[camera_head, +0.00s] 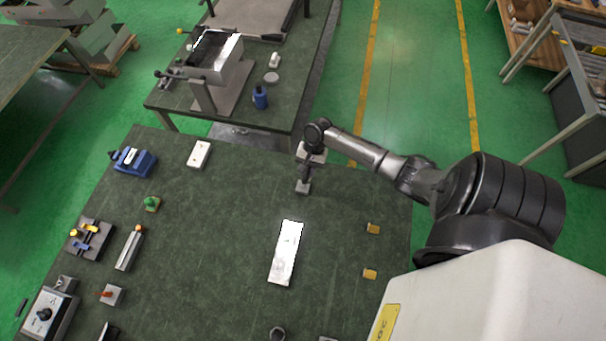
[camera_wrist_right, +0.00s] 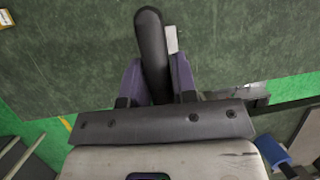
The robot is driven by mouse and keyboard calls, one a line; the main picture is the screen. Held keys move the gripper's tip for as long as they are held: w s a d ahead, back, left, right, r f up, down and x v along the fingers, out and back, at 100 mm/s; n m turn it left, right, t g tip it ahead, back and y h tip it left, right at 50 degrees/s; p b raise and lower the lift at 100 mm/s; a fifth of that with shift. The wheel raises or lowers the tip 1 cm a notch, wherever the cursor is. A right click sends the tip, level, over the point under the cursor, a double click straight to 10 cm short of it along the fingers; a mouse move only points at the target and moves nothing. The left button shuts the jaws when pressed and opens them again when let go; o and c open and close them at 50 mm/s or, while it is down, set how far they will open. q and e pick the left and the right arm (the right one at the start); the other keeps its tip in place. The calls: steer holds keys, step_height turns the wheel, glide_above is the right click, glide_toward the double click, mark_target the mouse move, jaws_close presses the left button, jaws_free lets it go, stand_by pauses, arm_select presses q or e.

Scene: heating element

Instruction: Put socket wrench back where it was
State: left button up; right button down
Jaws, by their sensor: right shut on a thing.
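My right gripper (camera_head: 305,172) is over the back right part of the green table (camera_head: 220,225). In the right wrist view its two fingers (camera_wrist_right: 157,85) are shut on a dark, rounded bar, which I take to be the handle of the socket wrench (camera_wrist_right: 151,45). The bar points away from the wrist, slightly tilted. In the head view the tool is mostly hidden by the gripper and hard to make out. Whether it touches the table I cannot tell. My left gripper is not in view.
A bright metal plate (camera_head: 286,252) lies mid-table. Two small yellow blocks (camera_head: 372,228) are at the right. A blue device (camera_head: 134,161), a white box (camera_head: 199,154) and several fixtures (camera_head: 91,238) stand at the left. A second table (camera_head: 240,115) lies beyond the back edge.

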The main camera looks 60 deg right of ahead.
steer(key=shift+w+a+f, duration=0.1)
steer(key=shift+w+f, duration=0.15)
steer(key=shift+f, duration=0.6)
steer(key=shift+w+a+f, duration=0.15)
steer(key=shift+w+f, duration=0.05)
steer(key=shift+f, duration=0.6)
steer(key=shift+w+a+f, duration=0.1)
steer(key=shift+w+f, duration=0.15)
steer(key=shift+f, duration=0.6)
steer(key=shift+f, duration=0.15)
steer(key=c, duration=0.9)
jaws_free()
